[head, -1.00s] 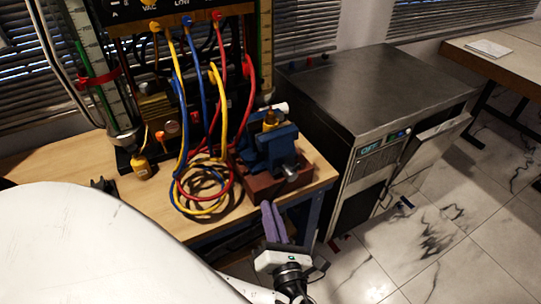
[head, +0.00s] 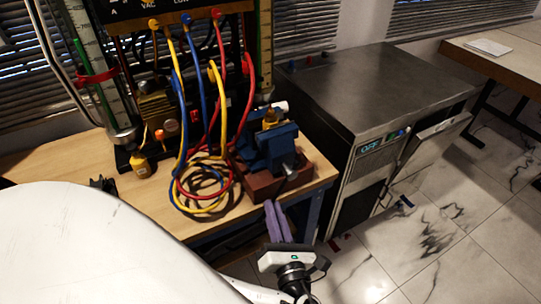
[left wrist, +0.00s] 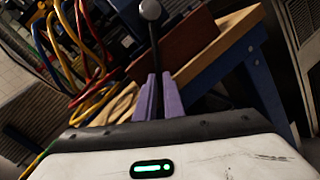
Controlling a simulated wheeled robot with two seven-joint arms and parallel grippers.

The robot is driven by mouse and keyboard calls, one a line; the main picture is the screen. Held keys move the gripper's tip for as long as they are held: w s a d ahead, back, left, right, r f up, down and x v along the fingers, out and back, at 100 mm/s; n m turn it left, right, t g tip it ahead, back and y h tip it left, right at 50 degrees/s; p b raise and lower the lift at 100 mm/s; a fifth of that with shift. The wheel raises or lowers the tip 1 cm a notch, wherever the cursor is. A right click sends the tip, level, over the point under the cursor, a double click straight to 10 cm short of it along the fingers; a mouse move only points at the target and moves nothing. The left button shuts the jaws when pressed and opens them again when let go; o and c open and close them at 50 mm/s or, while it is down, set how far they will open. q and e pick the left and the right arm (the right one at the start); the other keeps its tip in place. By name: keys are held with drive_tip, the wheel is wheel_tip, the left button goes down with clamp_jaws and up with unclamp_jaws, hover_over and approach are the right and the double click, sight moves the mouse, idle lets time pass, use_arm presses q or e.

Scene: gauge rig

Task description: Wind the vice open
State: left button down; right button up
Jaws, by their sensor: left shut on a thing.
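The blue vice (head: 276,148) sits on a reddish-brown block at the front right corner of the wooden bench. The grey end of its screw (head: 290,168) faces the front. In the left wrist view, a dark handle bar (left wrist: 155,45) with a round grey knob (left wrist: 150,10) runs down between the fingers. My left gripper (head: 273,204) has purple fingers and is just below and in front of the vice. The same left gripper (left wrist: 159,82) is shut on the handle bar in the wrist view. The bar's lower end is hidden. My right gripper is not in view.
Red, blue and yellow cables (head: 205,190) loop on the bench (head: 150,195) left of the vice. A gauge panel (head: 175,25) stands behind. A grey metal cabinet (head: 380,85) stands to the right. The tiled floor (head: 440,240) at the lower right is mostly clear.

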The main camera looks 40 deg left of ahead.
use_arm(q)
drive_tip(key=shift+w+d+f+n, duration=0.2)
drive_tip(key=shift+w+f+n, duration=0.15)
drive_tip(key=shift+w+n, duration=0.25)
drive_tip(key=shift+s, duration=0.1)
drive_tip(key=c, duration=1.9)
unclamp_jaws()
drive_tip(key=shift+o, duration=0.2)
